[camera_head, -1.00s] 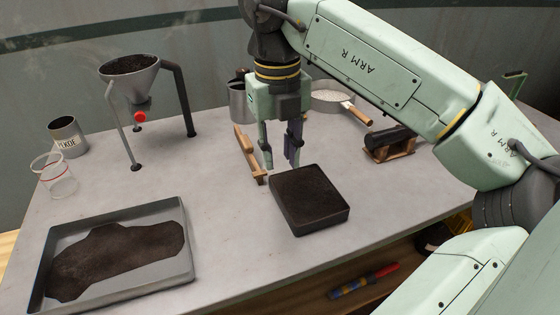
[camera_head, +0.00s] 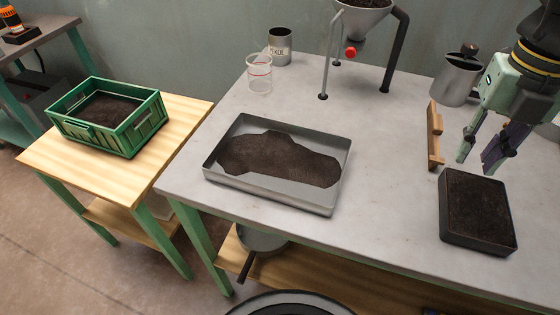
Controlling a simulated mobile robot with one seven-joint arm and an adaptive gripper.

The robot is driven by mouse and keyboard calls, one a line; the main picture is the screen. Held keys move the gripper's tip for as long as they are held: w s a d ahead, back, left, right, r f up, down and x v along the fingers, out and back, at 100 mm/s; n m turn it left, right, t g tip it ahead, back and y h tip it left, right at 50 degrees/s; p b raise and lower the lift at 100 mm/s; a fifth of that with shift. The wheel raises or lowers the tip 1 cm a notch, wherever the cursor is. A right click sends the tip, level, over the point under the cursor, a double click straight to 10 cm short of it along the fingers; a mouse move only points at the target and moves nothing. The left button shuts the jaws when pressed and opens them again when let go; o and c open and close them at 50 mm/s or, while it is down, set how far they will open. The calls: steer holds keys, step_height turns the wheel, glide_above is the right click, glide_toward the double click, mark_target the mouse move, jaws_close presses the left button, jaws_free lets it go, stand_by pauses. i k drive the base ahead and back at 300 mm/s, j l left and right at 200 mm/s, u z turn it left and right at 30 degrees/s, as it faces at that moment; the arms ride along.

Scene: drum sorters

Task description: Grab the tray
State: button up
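A wide grey metal tray (camera_head: 336,196) holding a dark loose heap (camera_head: 275,160) lies on the grey table, in the middle of the view. A smaller black square tray (camera_head: 447,232), filled with dark material, lies near the table's front edge at the right. My gripper (camera_head: 476,164) hangs fingers down just behind the black tray, apart from it. Its two fingers are spread with nothing between them. The grey tray is well to the left of my gripper.
A wooden stand (camera_head: 434,138) and a metal pitcher (camera_head: 457,82) are beside my gripper. A funnel on legs (camera_head: 364,20), a can (camera_head: 279,47) and a clear cup (camera_head: 259,75) stand at the back. A green crate (camera_head: 122,138) sits on a wooden side table. The table between the trays is clear.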

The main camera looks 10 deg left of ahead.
mark_target(303, 168)
steer(key=k+l+z, duration=0.15)
steer(key=k+z, duration=0.3)
steer(key=k+l+z, duration=0.45)
steer(key=k, duration=0.15)
steer(key=j, duration=0.1)
